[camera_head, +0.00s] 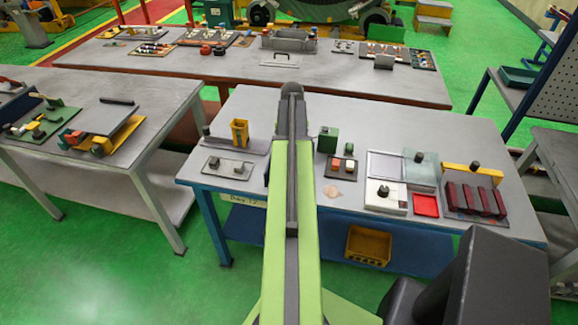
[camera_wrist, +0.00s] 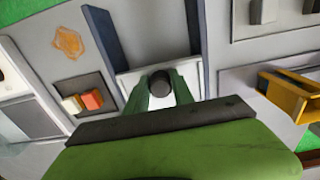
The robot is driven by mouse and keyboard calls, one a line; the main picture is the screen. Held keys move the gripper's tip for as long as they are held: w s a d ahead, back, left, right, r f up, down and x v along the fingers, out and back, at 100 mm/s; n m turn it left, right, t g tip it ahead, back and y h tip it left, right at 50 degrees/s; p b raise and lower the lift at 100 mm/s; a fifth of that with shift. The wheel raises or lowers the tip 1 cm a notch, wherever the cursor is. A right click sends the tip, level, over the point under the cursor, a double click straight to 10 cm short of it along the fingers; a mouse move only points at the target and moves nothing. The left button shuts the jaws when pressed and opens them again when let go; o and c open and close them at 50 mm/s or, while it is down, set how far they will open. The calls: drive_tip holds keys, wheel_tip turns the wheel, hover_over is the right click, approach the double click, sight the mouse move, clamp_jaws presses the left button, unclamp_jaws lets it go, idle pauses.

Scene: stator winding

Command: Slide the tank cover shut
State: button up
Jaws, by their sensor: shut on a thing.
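In the wrist view my gripper (camera_wrist: 161,90) has its green fingers on either side of a dark round knob (camera_wrist: 161,78) and is shut on it. The knob stands on a pale plate, the tank cover (camera_wrist: 127,80). The cover lies between two dark blue side walls of the tank (camera_wrist: 103,38). A dark grey area (camera_wrist: 150,32) shows between these walls, beyond the cover's edge. The near part of the cover is hidden by my gripper. In the head view my arm hides the tank and the gripper.
In the wrist view a small tray with red and white buttons (camera_wrist: 85,100) and an orange stain (camera_wrist: 68,42) lie left of the tank. A yellow holder (camera_wrist: 290,95) stands right. In the head view a lidded glass box (camera_head: 421,171) and dark red blocks (camera_head: 470,199) stand farther right.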

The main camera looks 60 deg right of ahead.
drive_tip(key=shift+w+d, duration=0.15)
drive_tip(key=shift+d, duration=0.55)
drive_tip(key=shift+w+d, duration=0.1)
drive_tip(key=shift+d, duration=0.6)
drive_tip(key=o, duration=0.9)
drive_tip(key=shift+c, duration=0.2)
drive_tip(key=shift+o, duration=0.4)
drive_tip(key=shift+d+r+p, duration=0.15)
drive_tip(key=shift+r+p, duration=0.3)
drive_tip(key=shift+p, duration=0.2)
wheel_tip(320, 180, up, 5)
drive_tip(key=p, duration=0.5)
drive_tip(key=shift+w+r, duration=0.1)
drive_tip(key=shift+w, duration=0.05)
